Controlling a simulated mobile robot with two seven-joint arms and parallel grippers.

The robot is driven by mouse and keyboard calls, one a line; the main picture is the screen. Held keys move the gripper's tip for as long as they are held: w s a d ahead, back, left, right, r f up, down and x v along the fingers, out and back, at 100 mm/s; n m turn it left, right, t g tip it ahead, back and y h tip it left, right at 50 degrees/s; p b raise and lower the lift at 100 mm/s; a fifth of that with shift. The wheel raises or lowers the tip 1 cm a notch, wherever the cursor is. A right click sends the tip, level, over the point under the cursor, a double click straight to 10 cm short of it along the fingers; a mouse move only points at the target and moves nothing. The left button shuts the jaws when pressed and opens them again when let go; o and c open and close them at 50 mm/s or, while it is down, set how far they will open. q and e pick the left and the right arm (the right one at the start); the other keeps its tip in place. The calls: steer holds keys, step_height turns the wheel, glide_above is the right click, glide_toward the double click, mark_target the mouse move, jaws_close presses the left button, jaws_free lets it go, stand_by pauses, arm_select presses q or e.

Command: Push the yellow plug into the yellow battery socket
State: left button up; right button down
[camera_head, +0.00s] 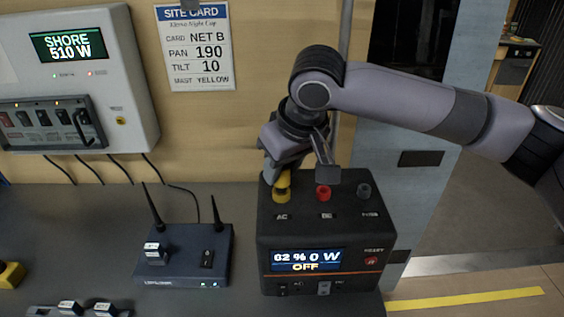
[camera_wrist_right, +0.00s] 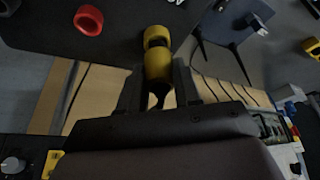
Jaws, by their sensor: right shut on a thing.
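The black battery box (camera_head: 325,228) stands on the counter with a row of sockets on its top. Its yellow socket (camera_head: 280,197), by the AC label, is at the left of the row; this ring also shows in the wrist view (camera_wrist_right: 155,36). My right gripper (camera_head: 284,172) is shut on the yellow plug (camera_wrist_right: 158,65). The plug is right at the yellow ring, roughly in line with it. I cannot tell how far in it sits. The fingers partly hide the plug in the head view. My left gripper is not in view.
A red socket (camera_head: 323,192) and a grey socket (camera_head: 364,190) lie to the right on the box top. A blue router (camera_head: 186,262) with two upright antennas stands left of the box. A wall panel (camera_head: 75,80) hangs behind, with cables below.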

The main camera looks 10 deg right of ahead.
steer(key=shift+f, duration=0.75)
steer(key=c, duration=0.7)
jaws_free()
steer(key=v, duration=0.7)
steer(key=shift+s, duration=0.1)
